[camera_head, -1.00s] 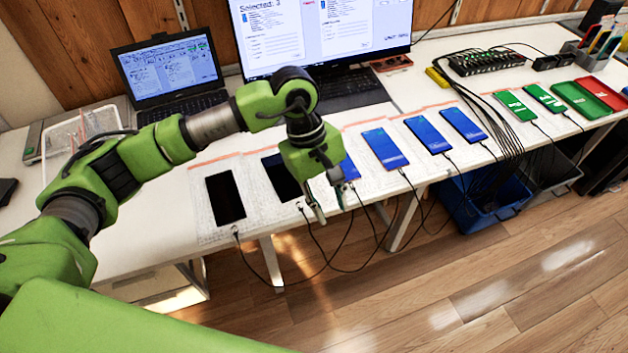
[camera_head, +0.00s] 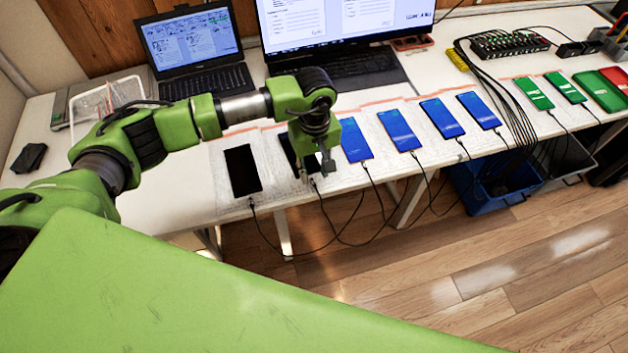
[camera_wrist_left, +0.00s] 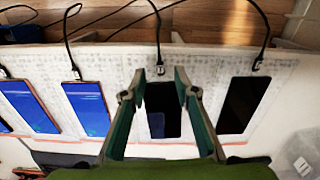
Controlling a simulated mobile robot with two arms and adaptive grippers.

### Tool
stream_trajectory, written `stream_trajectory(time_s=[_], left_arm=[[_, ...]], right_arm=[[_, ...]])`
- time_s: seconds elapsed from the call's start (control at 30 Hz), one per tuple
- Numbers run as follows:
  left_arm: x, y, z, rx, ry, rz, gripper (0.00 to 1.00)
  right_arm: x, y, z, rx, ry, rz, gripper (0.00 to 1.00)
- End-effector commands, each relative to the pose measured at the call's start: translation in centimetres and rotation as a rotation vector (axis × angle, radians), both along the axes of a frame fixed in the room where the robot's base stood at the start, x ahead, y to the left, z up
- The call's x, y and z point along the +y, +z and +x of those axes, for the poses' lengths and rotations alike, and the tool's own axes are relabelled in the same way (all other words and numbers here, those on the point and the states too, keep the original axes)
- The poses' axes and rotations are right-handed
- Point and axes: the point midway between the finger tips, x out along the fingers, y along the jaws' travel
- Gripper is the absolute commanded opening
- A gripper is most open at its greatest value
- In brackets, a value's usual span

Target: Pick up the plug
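A row of phones lies along the table's front edge, each with a cabled plug at its near end. My left gripper (camera_head: 318,168) hangs over the second phone from the left, a dark-screened one (camera_head: 291,158), and partly hides it. In the left wrist view, my open gripper (camera_wrist_left: 158,84) has its two fingers on either side of that dark phone (camera_wrist_left: 165,108). Its plug (camera_wrist_left: 160,70) shows in the gap, just beyond the fingertips, untouched as far as I can see. The plug also shows in the head view (camera_head: 314,184). My right gripper is out of view.
Another dark phone (camera_head: 242,170) lies to the left and a blue-screened phone (camera_head: 354,140) to the right. Loose black cables (camera_head: 335,240) hang off the front edge. A laptop (camera_head: 195,55) and monitor (camera_head: 345,30) stand behind. A blue bin (camera_head: 478,200) is on the floor.

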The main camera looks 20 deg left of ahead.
Motion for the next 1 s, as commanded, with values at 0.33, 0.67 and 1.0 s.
stream_trajectory(time_s=[0.33,0.67,1.0], left_arm=[[0.2,-3.6,0.1,0.001,0.001,-0.001,0.28],[0.2,-3.6,0.2,0.001,0.001,-0.001,0.28],[0.2,-3.9,0.2,0.001,0.001,-0.001,0.28]], right_arm=[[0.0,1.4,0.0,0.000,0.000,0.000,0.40],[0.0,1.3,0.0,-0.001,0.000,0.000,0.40],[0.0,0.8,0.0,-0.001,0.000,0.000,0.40]])
